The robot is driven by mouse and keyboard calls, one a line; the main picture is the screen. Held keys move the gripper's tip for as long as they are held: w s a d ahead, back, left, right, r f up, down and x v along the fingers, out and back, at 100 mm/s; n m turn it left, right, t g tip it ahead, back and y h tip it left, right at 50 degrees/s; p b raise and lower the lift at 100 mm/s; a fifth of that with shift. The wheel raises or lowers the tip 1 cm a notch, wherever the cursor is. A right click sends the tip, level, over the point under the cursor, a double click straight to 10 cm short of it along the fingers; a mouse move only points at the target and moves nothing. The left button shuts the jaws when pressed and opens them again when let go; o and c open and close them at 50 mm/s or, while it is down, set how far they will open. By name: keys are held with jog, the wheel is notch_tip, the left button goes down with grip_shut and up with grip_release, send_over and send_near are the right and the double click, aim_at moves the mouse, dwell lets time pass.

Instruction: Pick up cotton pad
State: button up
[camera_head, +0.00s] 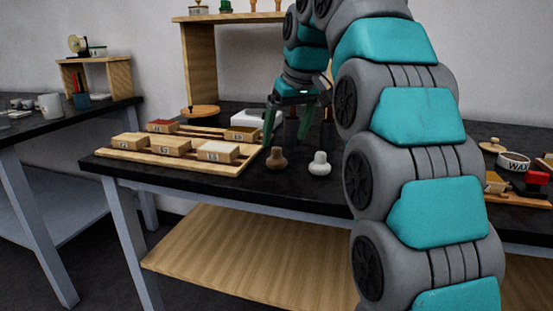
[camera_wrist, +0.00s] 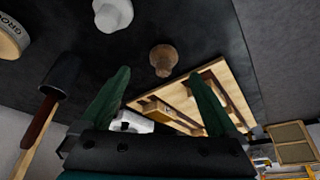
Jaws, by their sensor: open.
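My gripper (camera_head: 287,135) is open above the black table, behind the brown and white knobs. Its two green fingers also show in the wrist view (camera_wrist: 158,73), spread apart with nothing held between them. A flat white block (camera_head: 248,118) lies behind the wooden tray, to the left of my gripper; it may be the cotton pad, but I cannot tell for sure. A white piece also shows in the wrist view (camera_wrist: 132,121), partly hidden behind the gripper body and the left finger.
A wooden tray (camera_head: 178,165) with several labelled blocks is left of my gripper. A brown knob (camera_head: 277,158) and a white knob (camera_head: 319,164) stand in front. A dark-headed hammer (camera_wrist: 61,76) is in the wrist view. A WAX bowl (camera_head: 513,161) is at right.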

aim_at(277, 148)
jog(key=shift+a+p+x, duration=0.2)
jog(key=shift+x, duration=1.45)
jog(key=shift+a+p+x, duration=0.15)
jog(key=shift+a+x, duration=0.1)
jog(key=shift+x, duration=1.4)
jog(key=shift+w+r, duration=0.15)
jog(key=shift+r, duration=0.05)
jog(key=c, duration=1.4)
jog(key=shift+r, duration=0.1)
jog(key=shift+r, duration=1.6)
jog(key=s+d+b, duration=0.1)
jog(key=s, duration=0.7)
jog(key=s+d+r+b, duration=0.1)
jog(key=s+d, duration=0.1)
jog(key=s, duration=0.5)
jog(key=shift+s+d+r+b, duration=0.25)
jog(key=shift+s+r+b, duration=0.05)
jog(key=shift+s+b, duration=0.1)
jog(key=shift+w, duration=0.1)
jog(key=o, duration=0.8)
jog(key=c, duration=0.7)
